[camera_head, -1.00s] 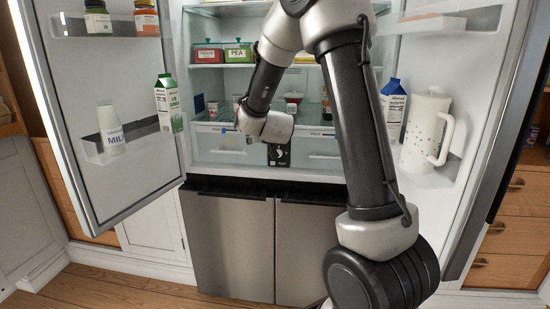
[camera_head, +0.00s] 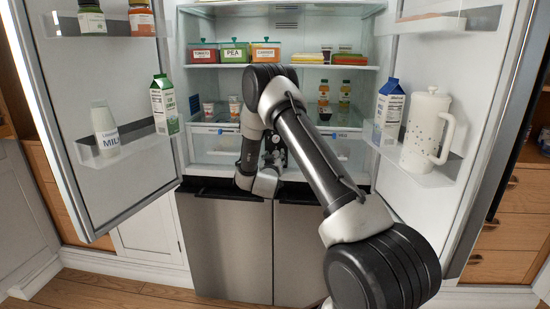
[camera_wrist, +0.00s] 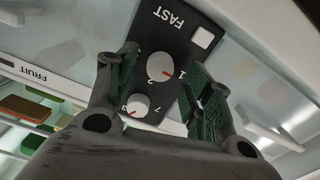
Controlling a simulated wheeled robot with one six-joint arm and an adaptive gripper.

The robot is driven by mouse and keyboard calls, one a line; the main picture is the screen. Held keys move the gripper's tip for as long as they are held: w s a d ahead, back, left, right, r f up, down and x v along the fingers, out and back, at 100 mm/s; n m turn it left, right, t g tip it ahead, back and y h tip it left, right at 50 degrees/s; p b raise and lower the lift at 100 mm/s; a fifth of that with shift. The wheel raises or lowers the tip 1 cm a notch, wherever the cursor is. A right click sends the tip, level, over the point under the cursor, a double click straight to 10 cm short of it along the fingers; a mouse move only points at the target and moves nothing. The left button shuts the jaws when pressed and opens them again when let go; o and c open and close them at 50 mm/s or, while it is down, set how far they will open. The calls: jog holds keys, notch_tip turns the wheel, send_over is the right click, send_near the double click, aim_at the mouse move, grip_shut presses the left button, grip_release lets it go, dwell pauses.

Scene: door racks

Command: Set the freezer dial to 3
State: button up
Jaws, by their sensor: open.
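A dark control panel (camera_wrist: 185,45) shows in the wrist view, upside down and tilted, with the word FAST and a white square button (camera_wrist: 203,38). It carries two round pale dials. I cannot read which dial is the freezer's. My gripper (camera_wrist: 160,76) is open, with its fingers on either side of the dials; contact is unclear. In the head view my gripper (camera_head: 272,150) is at the panel, mostly hidden.
The fridge doors stand open, holding a milk bottle (camera_head: 105,130), a green carton (camera_head: 164,105), a blue carton (camera_head: 389,112) and a white pitcher (camera_head: 424,130). Shelves above hold containers (camera_head: 235,52) and bottles. A drawer marked FRUIT (camera_wrist: 35,74) is beside the panel.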

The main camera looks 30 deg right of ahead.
jog(key=shift+w+d, duration=0.35)
jog(key=shift+w, duration=0.2)
jog(key=shift+c, duration=0.2)
jog(key=c, duration=1)
